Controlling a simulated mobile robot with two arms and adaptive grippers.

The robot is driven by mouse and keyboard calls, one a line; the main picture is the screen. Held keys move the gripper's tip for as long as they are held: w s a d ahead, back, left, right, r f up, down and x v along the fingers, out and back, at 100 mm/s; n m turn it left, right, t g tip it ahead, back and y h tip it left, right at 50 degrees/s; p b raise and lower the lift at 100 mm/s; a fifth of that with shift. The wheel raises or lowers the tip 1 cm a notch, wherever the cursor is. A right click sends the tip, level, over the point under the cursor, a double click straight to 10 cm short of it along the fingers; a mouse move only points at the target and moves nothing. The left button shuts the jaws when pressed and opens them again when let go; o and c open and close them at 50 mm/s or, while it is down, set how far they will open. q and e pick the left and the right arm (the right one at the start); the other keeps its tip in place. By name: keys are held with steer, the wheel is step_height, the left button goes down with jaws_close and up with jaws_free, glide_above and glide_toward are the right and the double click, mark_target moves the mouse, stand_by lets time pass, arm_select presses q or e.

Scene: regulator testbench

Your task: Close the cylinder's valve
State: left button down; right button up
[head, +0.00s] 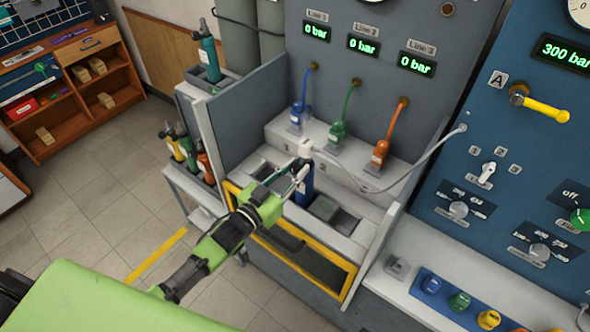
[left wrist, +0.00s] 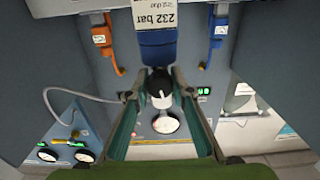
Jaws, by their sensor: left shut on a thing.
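The cylinder (head: 305,187) is blue and stands upright in the bench recess. In the left wrist view the blue cylinder (left wrist: 157,50) comes in from the top, with an upside-down label reading 232 bar. Its valve (left wrist: 160,90) shows as a white and dark knob at the cylinder's end. My left gripper (head: 299,172) is at the cylinder's top. In the left wrist view its fingers (left wrist: 160,80) flank the valve and are shut on it. The fingers hide part of the valve. My right gripper is not in view.
Blue (head: 299,112), green (head: 341,125) and orange (head: 382,148) hoses hang behind the cylinder. A pale hose (head: 408,178) runs right to the blue panel (head: 455,150). The bench's side walls and yellow front frame (head: 290,262) bound the recess. Other cylinders (head: 188,150) stand at left.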

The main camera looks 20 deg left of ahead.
arm_select(q)
steer(key=shift+m, duration=1.2)
steer(key=c, duration=1.8)
jaws_free()
steer(key=shift+o, duration=0.2)
steer(key=shift+s+a+f, duration=0.1)
steer(key=shift+s+a, duration=0.05)
steer(key=shift+s, duration=0.25)
steer(key=v, duration=1.1)
